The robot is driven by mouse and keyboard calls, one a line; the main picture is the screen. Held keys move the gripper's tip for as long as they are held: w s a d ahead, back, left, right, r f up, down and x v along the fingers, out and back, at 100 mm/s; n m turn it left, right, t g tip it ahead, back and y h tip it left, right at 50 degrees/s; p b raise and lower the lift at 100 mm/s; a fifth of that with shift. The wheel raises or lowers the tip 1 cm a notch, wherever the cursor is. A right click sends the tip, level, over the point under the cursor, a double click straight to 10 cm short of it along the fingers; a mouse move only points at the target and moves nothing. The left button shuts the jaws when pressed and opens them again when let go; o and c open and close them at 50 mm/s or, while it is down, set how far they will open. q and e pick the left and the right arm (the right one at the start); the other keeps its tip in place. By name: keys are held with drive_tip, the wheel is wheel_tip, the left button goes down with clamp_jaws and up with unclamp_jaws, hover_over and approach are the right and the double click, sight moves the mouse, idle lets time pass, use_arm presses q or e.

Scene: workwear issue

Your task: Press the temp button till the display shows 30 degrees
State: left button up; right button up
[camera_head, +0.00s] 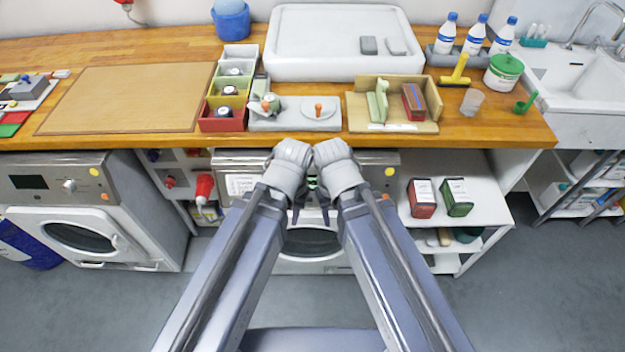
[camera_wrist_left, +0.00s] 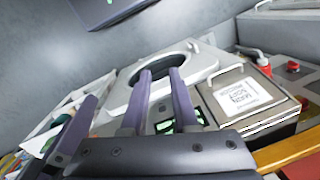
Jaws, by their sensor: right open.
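The white machine (camera_head: 290,265) under the counter has its control panel mostly hidden behind my grippers in the head view. The left wrist view shows the panel's green-lit display (camera_wrist_left: 196,117), partly covered by a finger; its digits cannot be read. I cannot pick out the temp button. The labelled drawer (camera_wrist_left: 238,98) is beside the display, and the round door (camera_wrist_left: 128,72) is behind my fingers. My left gripper (camera_wrist_left: 160,75) is open and empty, its fingers in front of the panel. My right gripper (camera_head: 325,205) is open, close beside the left one.
A wooden counter (camera_head: 270,140) runs above the machine, with bins, trays and bottles on it. A second machine (camera_head: 75,235) stands at the left. White shelves (camera_head: 470,190) with a red and a green tin are at the right. The grey floor in front is clear.

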use_arm(q)
clamp_jaws()
idle(1.0)
